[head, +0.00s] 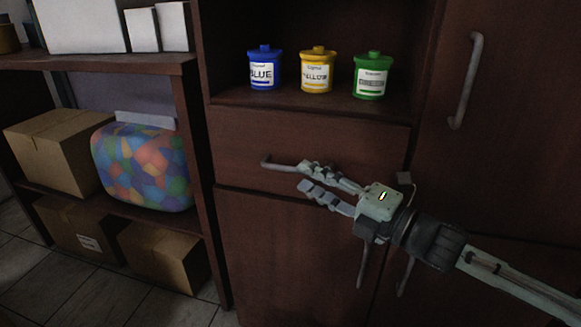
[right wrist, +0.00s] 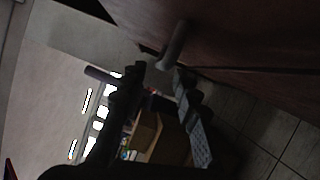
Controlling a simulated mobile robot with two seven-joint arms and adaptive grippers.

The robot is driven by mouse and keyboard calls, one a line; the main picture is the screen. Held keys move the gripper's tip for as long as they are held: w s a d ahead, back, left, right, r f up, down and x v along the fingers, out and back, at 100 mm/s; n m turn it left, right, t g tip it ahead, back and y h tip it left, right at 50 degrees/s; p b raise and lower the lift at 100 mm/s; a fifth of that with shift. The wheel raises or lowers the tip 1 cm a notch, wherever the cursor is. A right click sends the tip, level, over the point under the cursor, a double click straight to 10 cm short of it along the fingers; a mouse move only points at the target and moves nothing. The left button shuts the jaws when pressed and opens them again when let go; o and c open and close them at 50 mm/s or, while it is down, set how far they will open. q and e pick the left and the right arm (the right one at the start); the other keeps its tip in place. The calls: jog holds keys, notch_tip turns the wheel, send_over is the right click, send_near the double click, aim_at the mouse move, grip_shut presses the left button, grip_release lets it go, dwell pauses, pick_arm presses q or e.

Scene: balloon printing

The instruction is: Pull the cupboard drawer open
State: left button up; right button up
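The cupboard drawer (head: 235,135) is a dark wooden front below the open shelf niche. It looks flush with the cupboard. Its horizontal grey handle (head: 279,164) shows at its left end; the rest is hidden behind my right gripper. My right gripper (head: 307,177) reaches in from the right, with its fingers apart, one above the other, at the handle. In the right wrist view my gripper (right wrist: 160,78) has its fingers apart, and a grey handle (right wrist: 177,45) shows near the fingertips. I cannot tell whether they touch it. My left gripper is not in view.
Blue (head: 264,70), yellow (head: 317,72) and green (head: 371,77) jars stand in the niche above. A tall door with a vertical handle (head: 467,80) is at right. A shelf unit at left holds cardboard boxes (head: 58,150) and a patterned pouf (head: 143,168).

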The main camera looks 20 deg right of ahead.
aim_at(291, 170)
jog(key=shift+x, duration=2.55)
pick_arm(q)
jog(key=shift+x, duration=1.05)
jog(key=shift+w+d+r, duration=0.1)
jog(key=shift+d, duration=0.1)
pick_arm(e)
jog(key=shift+c, duration=0.6)
grip_shut()
